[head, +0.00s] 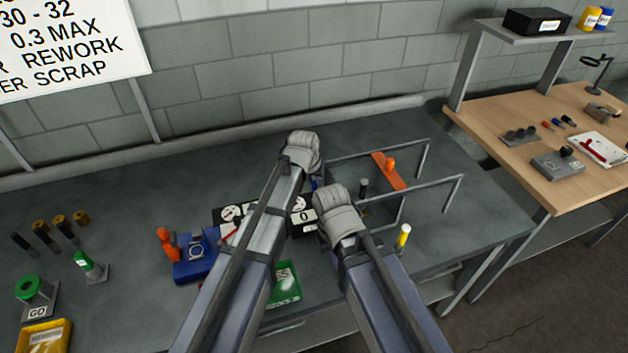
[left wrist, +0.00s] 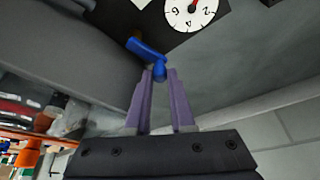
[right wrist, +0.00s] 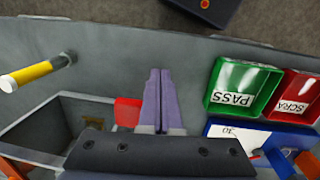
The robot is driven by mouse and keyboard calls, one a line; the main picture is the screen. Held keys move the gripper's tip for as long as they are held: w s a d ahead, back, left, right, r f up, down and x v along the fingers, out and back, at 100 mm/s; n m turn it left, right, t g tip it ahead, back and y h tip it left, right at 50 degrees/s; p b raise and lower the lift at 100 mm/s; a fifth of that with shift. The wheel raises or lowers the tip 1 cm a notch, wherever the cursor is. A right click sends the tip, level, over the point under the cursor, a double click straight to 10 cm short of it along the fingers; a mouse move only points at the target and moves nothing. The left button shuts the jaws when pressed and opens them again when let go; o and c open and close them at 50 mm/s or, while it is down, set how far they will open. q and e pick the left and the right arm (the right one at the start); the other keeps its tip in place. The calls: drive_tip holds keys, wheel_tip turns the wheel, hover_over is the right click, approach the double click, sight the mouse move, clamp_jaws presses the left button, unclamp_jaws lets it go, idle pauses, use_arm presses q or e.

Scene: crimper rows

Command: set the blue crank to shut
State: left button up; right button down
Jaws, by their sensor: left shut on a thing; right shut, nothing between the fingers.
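The blue crank (left wrist: 146,49) shows in the left wrist view, its arm running from the upper left to a round knob between my fingertips. A small bit of blue beside my left wrist in the head view (head: 314,184) seems to be the same crank. My left gripper (left wrist: 159,76) is shut on the crank's knob end. In the head view its fingers are hidden by my arm. My right gripper (right wrist: 160,75) is shut and empty, over the bench near a red block (right wrist: 127,111). The crank's mount is not clear.
A panel with white dials (head: 231,212) stands by my left arm; a dial (left wrist: 190,12) is near the crank. A green PASS tray (right wrist: 265,82) lies in front.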

use_arm(q)
clamp_jaws()
drive_tip(key=shift+w+d+m+g+h, duration=0.1)
drive_tip(key=shift+d+m+g+h, duration=0.05)
drive_tip(key=shift+m, duration=0.4)
drive_tip(key=shift+w+d+m+g+h, duration=0.1)
drive_tip(key=shift+m+g+h, duration=0.05)
drive_tip(key=shift+m, duration=0.4)
drive_tip(key=o, duration=0.6)
unclamp_jaws()
drive_tip(key=shift+o, duration=0.2)
drive_tip(key=shift+s, duration=0.1)
